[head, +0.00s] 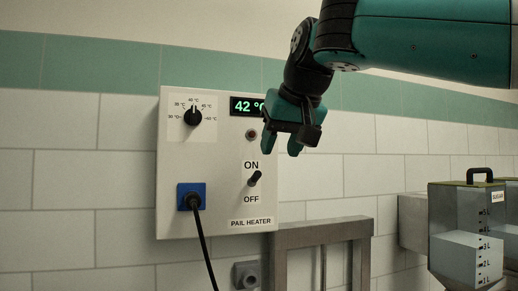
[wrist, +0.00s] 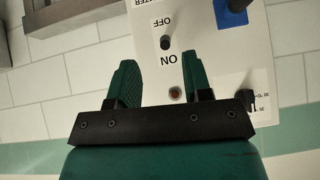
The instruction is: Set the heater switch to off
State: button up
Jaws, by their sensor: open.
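The heater switch (head: 255,178) is a small black toggle on the white pail heater panel (head: 228,203), between the ON label above and the OFF label below. Its lever leans up toward ON. My gripper (head: 281,148) is open and empty, above and to the right of the switch, in front of the panel's right edge. In the wrist view the panel appears upside down, and the switch (wrist: 165,43) shows beyond and between the open fingertips (wrist: 159,60). The fingers look apart from the switch.
The panel carries a temperature dial (head: 193,117), a display (head: 246,106) reading 42 °C, a reddish lamp (head: 252,134) and a blue socket (head: 191,196) with a black plug and hanging cable. A metal frame (head: 320,235) stands below right. A graduated container (head: 466,240) stands far right.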

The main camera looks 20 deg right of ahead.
jog(key=m, duration=0.2)
send_near(258, 173)
jog(key=shift+t, duration=0.4)
jog(key=x, duration=0.9)
jog(key=shift+w+f, duration=0.1)
jog(key=shift+f, duration=0.3)
jog(key=shift+c, duration=0.3)
grip_shut()
